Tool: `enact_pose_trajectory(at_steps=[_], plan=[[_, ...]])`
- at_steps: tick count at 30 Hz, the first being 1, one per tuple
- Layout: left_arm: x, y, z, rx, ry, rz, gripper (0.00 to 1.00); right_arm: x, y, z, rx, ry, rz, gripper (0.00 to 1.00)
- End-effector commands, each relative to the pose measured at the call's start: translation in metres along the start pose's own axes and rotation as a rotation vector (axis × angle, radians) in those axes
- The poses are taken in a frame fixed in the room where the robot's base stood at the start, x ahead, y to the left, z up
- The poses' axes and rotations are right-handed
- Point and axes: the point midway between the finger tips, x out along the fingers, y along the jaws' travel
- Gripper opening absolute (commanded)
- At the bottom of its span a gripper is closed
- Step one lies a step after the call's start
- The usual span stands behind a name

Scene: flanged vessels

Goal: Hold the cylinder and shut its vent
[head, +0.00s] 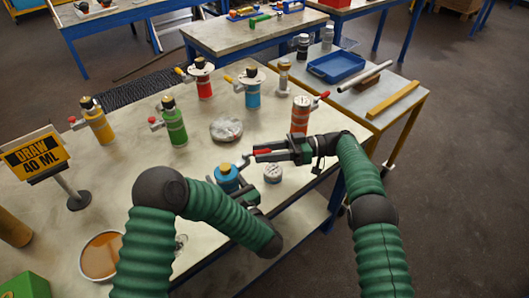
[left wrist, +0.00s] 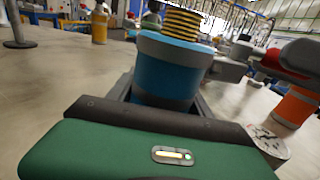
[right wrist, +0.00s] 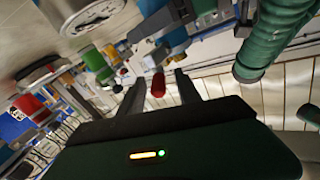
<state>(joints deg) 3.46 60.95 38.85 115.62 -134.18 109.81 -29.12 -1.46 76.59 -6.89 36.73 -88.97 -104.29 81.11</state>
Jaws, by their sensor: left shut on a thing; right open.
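The blue cylinder (head: 227,180) stands near the table's front edge, with a ribbed brass neck (left wrist: 184,22) in the left wrist view. My left gripper (head: 238,186) is shut on its body; the fingers reach along both sides in the left wrist view. A grey vent fitting (head: 243,160) sticks out on its right side. The vent's red handle (right wrist: 158,85) lies between the spread fingers of my right gripper (right wrist: 159,80). My right gripper is open, with no clear contact on the handle. The fitting's inside is hidden.
Yellow, green, red, light-blue and orange cylinders stand farther back; the orange one (head: 300,115) is close to my right gripper. A sign (head: 35,155) reads "DRAW 40 ML". A dish (head: 101,255) stands front left.

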Motion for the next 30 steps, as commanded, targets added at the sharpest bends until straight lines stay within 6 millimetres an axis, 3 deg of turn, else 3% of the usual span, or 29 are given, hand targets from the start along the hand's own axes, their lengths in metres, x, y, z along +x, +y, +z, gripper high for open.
enact_pose_trajectory(at_steps=[10, 15, 23, 30], plan=[[-0.001, -0.002, -0.002, -0.001, 0.006, -0.006, 0.00, 0.000, -0.018, -0.068, -0.005, -0.002, 0.001, 0.40], [-0.001, -0.002, -0.002, -0.002, 0.007, -0.007, 0.00, 0.000, -0.023, -0.091, -0.003, 0.000, 0.001, 0.40], [-0.001, -0.002, -0.002, -0.002, 0.007, -0.007, 0.00, 0.000, -0.024, -0.095, -0.001, 0.000, 0.001, 0.40], [-0.001, -0.002, -0.002, -0.002, 0.007, -0.007, 0.00, -0.013, -0.024, -0.087, -0.117, -0.003, 0.027, 0.11]])
